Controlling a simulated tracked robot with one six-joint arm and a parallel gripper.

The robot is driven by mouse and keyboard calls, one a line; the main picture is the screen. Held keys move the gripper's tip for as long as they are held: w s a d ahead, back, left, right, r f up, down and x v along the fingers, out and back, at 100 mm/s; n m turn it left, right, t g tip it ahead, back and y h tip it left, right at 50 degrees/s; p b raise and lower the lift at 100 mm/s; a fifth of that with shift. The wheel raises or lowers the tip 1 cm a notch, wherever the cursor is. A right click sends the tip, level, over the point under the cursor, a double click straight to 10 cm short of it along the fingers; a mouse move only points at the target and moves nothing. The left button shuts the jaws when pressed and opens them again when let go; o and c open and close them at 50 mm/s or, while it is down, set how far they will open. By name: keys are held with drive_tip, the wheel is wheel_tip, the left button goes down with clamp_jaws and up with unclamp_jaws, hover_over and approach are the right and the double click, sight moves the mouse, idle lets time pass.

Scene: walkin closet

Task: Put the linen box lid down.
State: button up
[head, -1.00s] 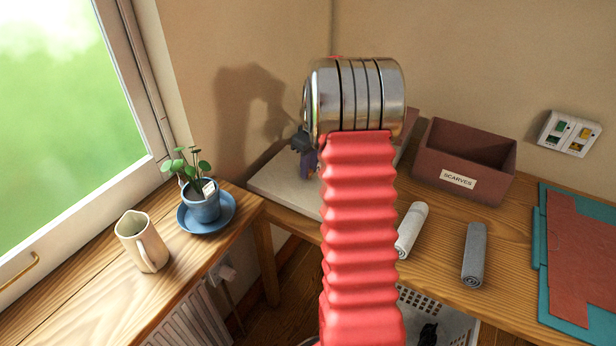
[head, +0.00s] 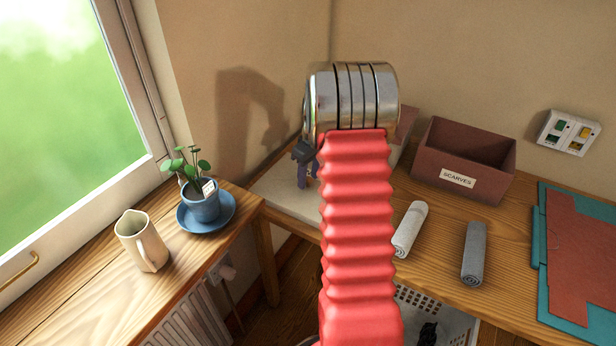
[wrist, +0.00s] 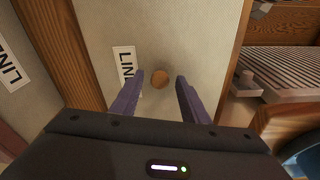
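The linen box lid (wrist: 205,50) is a flat beige panel with a white label and a round wooden knob (wrist: 160,79). In the head view the pale slab (head: 275,196) lies flat at the left end of the wooden desk, partly hidden by my arm. My gripper (wrist: 160,86) has its two purple fingers apart, one on each side of the knob, with visible gaps. The gripper also shows in the head view (head: 306,168) above the slab, half behind my red arm. A second beige surface (wrist: 18,80) with a similar label shows at the wrist view's left edge.
A scarves box (head: 465,160), two rolled cloths (head: 410,229) (head: 474,252) and a teal folder (head: 558,290) are on the desk. A blue potted plant (head: 203,204) and a cream jug (head: 142,240) stand on the windowsill, left of the slab.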

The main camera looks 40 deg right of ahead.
drive_tip(key=shift+r, duration=0.15)
wheel_tip(320, 180, up, 12)
drive_tip(key=s, duration=0.1)
drive_tip(key=shift+s, duration=0.2)
idle(0.4)
idle(0.5)
